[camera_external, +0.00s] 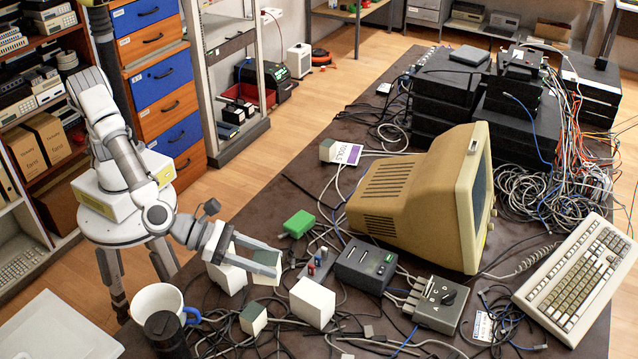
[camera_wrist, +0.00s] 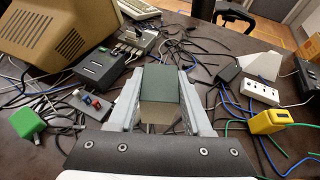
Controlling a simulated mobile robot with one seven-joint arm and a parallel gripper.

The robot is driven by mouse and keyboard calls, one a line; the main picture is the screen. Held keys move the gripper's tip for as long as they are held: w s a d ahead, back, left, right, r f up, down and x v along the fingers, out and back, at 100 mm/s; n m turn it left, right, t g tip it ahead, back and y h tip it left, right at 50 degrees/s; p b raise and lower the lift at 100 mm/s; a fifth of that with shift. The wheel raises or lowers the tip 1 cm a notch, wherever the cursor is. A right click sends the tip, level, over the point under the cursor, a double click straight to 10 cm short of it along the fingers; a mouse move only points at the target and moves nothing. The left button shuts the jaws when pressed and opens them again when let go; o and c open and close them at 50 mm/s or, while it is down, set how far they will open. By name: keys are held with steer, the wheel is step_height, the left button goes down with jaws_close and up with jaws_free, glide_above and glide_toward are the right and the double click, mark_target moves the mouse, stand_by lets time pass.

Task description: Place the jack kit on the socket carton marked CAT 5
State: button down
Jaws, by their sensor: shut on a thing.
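My gripper (camera_external: 266,258) is shut on a small box with a grey-green face and pale sides, probably the jack kit (camera_wrist: 160,84). It holds the box between both fingers above the cluttered table, left of the dark grey device. A white carton (camera_external: 312,303) stands on the table, to the right of and nearer the camera than my gripper. Another white carton (camera_external: 228,276) is partly hidden behind my gripper. I cannot read a CAT 5 mark on either carton.
A beige monitor (camera_external: 410,190), dark device (camera_external: 365,266), switch box (camera_external: 436,305) and keyboard (camera_external: 575,275) stand to the right. A green block (camera_external: 299,223) lies behind my gripper. A white mug (camera_external: 157,300) and dark cylinder (camera_external: 166,335) stand at front left. Loose cables cover much of the table.

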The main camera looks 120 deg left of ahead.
steer(key=w+a+f, duration=0.2)
steer(key=w+a+f+b, duration=0.1)
steer(key=w+a+f, duration=0.1)
steer(key=a, duration=0.1)
steer(key=w+a+f+b, duration=0.1)
steer(key=w+a+f, duration=0.1)
steer(key=a, duration=0.1)
steer(key=shift+a+f, duration=0.1)
steer(key=shift+f+b, duration=0.9)
steer(key=shift+f, duration=1)
steer(key=shift+f, duration=0.2)
steer(key=shift+c, duration=1.6)
jaws_free()
steer(key=shift+s, duration=0.1)
steer(key=shift+r, duration=0.25)
steer(key=p+v, duration=0.1)
steer(key=v, duration=1.1)
